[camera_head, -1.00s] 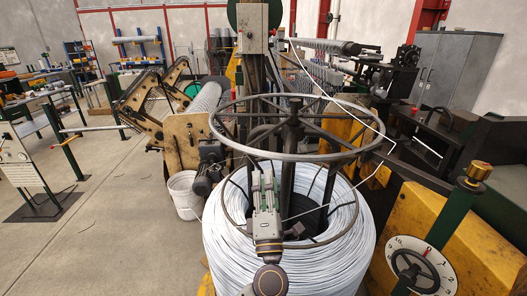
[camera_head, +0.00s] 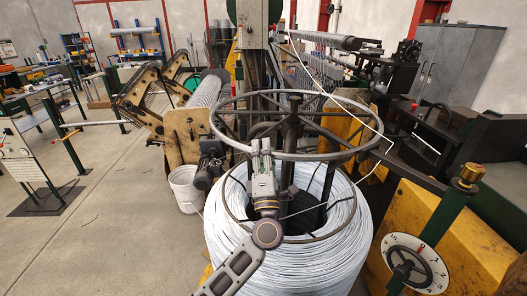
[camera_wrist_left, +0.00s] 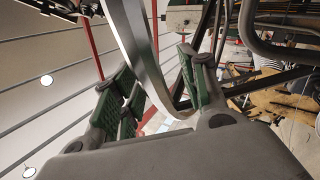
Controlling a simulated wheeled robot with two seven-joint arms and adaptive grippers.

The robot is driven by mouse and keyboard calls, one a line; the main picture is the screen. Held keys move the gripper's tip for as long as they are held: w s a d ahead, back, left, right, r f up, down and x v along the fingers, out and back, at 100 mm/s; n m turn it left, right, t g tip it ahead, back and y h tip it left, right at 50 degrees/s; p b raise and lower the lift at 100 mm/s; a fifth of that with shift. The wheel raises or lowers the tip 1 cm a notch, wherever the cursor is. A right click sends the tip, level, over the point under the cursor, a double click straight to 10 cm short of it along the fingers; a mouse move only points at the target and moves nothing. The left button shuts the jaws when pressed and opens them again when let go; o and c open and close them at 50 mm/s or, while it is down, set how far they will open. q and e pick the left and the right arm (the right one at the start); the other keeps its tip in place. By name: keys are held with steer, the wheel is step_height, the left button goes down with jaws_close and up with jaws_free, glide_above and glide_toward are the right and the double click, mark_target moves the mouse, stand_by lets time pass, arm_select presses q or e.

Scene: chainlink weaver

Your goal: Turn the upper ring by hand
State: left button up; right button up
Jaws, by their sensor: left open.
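The upper ring (camera_head: 335,156) is a grey metal hoop with spokes, level above a large coil of pale wire (camera_head: 330,262). My left gripper (camera_head: 261,147) is at the near, left-of-centre part of its rim, fingers pointing up and away. In the left wrist view the ring (camera_wrist_left: 138,55) runs as a curved band between the two green-padded fingers of my left gripper (camera_wrist_left: 155,90). The fingers stand apart, with a gap visible on the left side of the band. Contact on the right side is hard to tell. My right gripper is not in view.
A lower, thinner ring (camera_head: 345,222) sits within the coil, below the upper ring. A white bucket (camera_head: 187,190) stands left of the coil. A yellow machine with a dial (camera_head: 416,262) stands close on the right. The floor at left is mostly clear.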

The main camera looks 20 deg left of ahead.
arm_select(q)
steer(key=c, duration=0.9)
jaws_close()
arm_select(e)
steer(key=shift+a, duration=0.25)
